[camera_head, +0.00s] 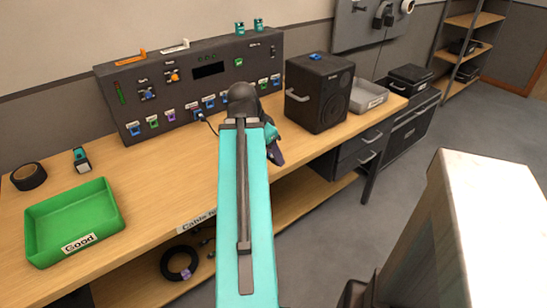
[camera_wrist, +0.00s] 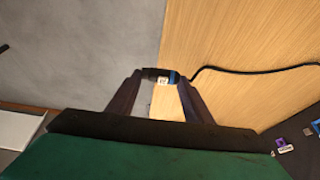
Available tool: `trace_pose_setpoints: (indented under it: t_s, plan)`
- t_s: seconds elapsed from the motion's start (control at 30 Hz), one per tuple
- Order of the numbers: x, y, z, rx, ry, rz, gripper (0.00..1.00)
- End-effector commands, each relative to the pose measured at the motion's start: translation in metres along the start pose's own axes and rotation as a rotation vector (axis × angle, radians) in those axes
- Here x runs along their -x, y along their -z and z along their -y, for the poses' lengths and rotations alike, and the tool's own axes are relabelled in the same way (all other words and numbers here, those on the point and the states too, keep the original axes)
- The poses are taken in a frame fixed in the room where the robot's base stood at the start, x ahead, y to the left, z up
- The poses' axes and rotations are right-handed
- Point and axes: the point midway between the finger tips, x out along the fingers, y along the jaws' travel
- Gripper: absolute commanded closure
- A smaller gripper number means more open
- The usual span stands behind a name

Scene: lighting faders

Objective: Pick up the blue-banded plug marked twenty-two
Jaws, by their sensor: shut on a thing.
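A plug with a blue band (camera_wrist: 172,77) and a dark body sits between the fingertips of my gripper (camera_wrist: 157,76) in the wrist view. The gripper is shut on it. A small white label shows on the plug, but its number is too small to read. A black cable (camera_wrist: 240,70) runs from the plug to the right over the wooden bench top. In the head view my gripper (camera_head: 277,157) is by the bench's front edge, partly behind my arm, and the plug cannot be made out there.
A grey panel (camera_head: 192,76) with several coloured, labelled sockets stands at the back of the bench (camera_head: 150,165). A green tray marked "Good" (camera_head: 50,210) is at the left, with a roll of black tape (camera_head: 29,177) behind it. A black speaker (camera_head: 320,93) and grey tray (camera_head: 368,97) stand right.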

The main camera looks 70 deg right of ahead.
Motion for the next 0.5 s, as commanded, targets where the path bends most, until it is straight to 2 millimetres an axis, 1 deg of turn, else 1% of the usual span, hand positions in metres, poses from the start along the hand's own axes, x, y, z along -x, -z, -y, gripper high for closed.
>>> trace_pose_setpoints:
  t_s: [0.03,0.5]
  plan:
    - [-0.004,-0.003,-0.001,-0.001,0.002,-0.001,0.75]
    - [0.004,-0.010,-0.017,-0.001,-0.003,0.003,0.75]
